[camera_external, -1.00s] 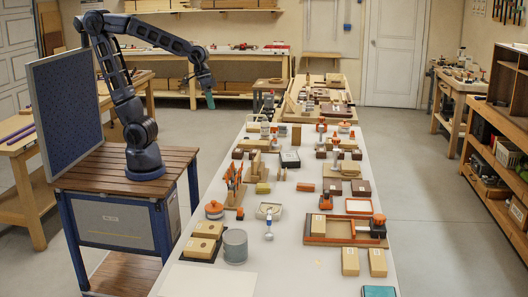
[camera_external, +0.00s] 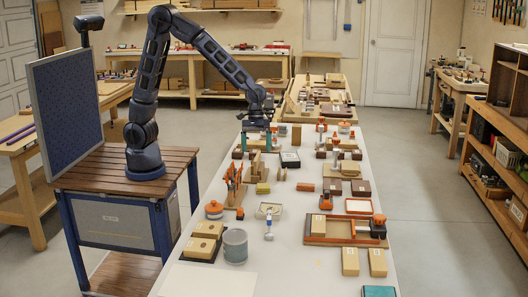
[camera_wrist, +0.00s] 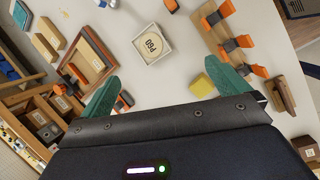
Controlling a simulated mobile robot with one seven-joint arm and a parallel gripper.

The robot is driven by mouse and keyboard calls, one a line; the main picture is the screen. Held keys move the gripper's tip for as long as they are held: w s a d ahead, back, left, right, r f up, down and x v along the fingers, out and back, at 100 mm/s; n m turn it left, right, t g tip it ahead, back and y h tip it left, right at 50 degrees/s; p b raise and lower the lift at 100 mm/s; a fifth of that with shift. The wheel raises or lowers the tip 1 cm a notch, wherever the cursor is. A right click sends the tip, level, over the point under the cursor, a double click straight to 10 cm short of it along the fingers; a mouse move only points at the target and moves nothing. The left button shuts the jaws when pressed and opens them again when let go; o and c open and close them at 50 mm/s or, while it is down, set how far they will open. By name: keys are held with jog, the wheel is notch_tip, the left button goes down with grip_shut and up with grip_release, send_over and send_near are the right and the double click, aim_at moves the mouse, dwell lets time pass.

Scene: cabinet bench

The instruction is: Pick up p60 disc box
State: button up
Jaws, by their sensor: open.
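The p60 disc box (camera_wrist: 153,43) is a small cream square box with "P60" on its top, lying on the white bench ahead of my fingers in the wrist view. In the external view it appears to be the pale box (camera_external: 269,211) near the middle of the bench. My gripper (camera_external: 258,128) is over the far left part of the bench, well beyond the box. In the wrist view my gripper (camera_wrist: 165,72) has its teal fingers wide apart with nothing between them.
A board with orange clamps (camera_external: 235,187) stands left of the box, and a yellow block (camera_external: 262,188) is just behind it. A blue-and-white tool (camera_external: 268,229) lies in front. A wooden fixture (camera_external: 335,229) is to the right. Bare bench surrounds the box.

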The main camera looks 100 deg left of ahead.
jog(key=w+d+f+n, duration=0.2)
jog(key=w+f, duration=0.2)
jog(key=f, duration=0.3)
jog(key=w+d+f+n, duration=0.2)
jog(key=w+f+n, duration=0.1)
jog(key=f, duration=0.4)
jog(key=g, duration=0.1)
send_over(270, 208)
jog(key=a, duration=0.1)
jog(key=shift+h, duration=0.3)
notch_tip(270, 208, down, 5)
jog(key=shift+w+a+r, duration=0.1)
jog(key=shift+w+a, duration=0.05)
jog(key=shift+a+x, duration=0.15)
jog(key=shift+x, duration=1.2)
jog(key=shift+a+x, duration=0.15)
jog(key=shift+x, duration=1.25)
jog(key=c, duration=0.8)
